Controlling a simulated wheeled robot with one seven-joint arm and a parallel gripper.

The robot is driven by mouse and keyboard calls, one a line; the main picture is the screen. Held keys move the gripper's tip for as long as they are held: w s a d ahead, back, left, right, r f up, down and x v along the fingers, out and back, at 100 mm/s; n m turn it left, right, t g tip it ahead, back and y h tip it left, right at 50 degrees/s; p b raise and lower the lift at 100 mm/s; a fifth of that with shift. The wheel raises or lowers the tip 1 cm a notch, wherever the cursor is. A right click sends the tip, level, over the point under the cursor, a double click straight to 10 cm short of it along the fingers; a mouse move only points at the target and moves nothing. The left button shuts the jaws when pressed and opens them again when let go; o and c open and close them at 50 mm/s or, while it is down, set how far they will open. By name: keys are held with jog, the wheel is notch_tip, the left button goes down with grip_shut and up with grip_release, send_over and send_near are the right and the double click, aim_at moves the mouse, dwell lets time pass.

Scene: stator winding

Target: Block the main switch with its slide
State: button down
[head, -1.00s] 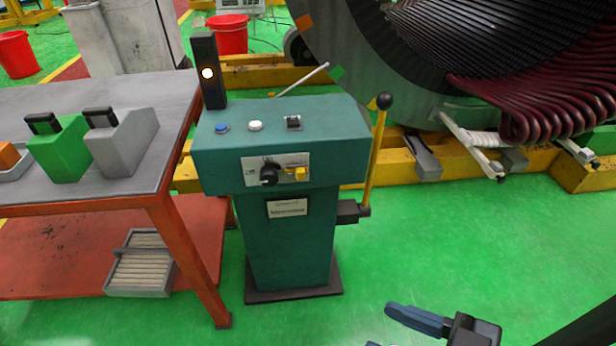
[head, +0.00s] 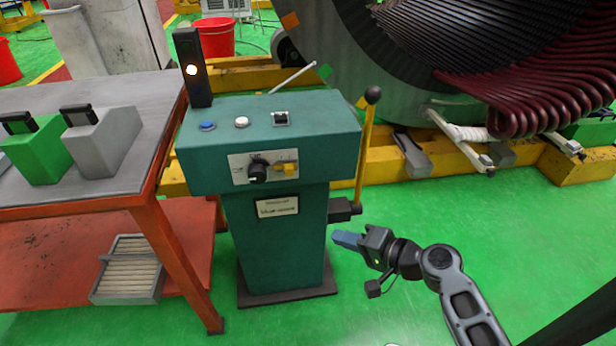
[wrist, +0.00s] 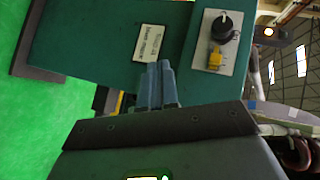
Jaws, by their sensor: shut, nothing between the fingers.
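The main switch is a black rotary knob (head: 258,172) on a pale plate on the front of the green control cabinet (head: 205,178). The yellow slide (head: 285,167) sits just right of the knob in the head view, apart from it as far as I can tell. In the wrist view the knob (wrist: 222,27) and yellow slide (wrist: 215,58) show at upper right, the picture turned sideways. My gripper (head: 345,240) is shut and empty, low and to the right of the cabinet. Its blue fingers (wrist: 156,84) point toward the cabinet front, apart from the plate.
A yellow lever (head: 366,140) with a black ball stands at the cabinet's right side, close to my gripper. A red-framed table (head: 150,215) is at left. Blue and white buttons and a lit lamp (head: 191,70) are on the cabinet top. The green floor in front is clear.

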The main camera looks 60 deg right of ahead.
jog(key=d+r+m+t, duration=0.2)
jog(key=d+r, duration=0.4)
jog(key=d, duration=0.3)
jog(key=shift+w+d+r+t, duration=0.15)
jog(key=shift+d+r+t, duration=0.15)
jog(key=shift+t, duration=0.6)
send_near(296, 166)
jog(key=w+d, duration=0.2)
jog(key=w, duration=0.1)
jog(key=shift+w+a+p, duration=0.55)
jog(key=shift+w+a, duration=0.25)
jog(key=shift+w, duration=0.05)
jog(key=shift+w+a+f, duration=0.1)
jog(key=shift+w+a, duration=0.3)
jog(key=shift+w, duration=0.15)
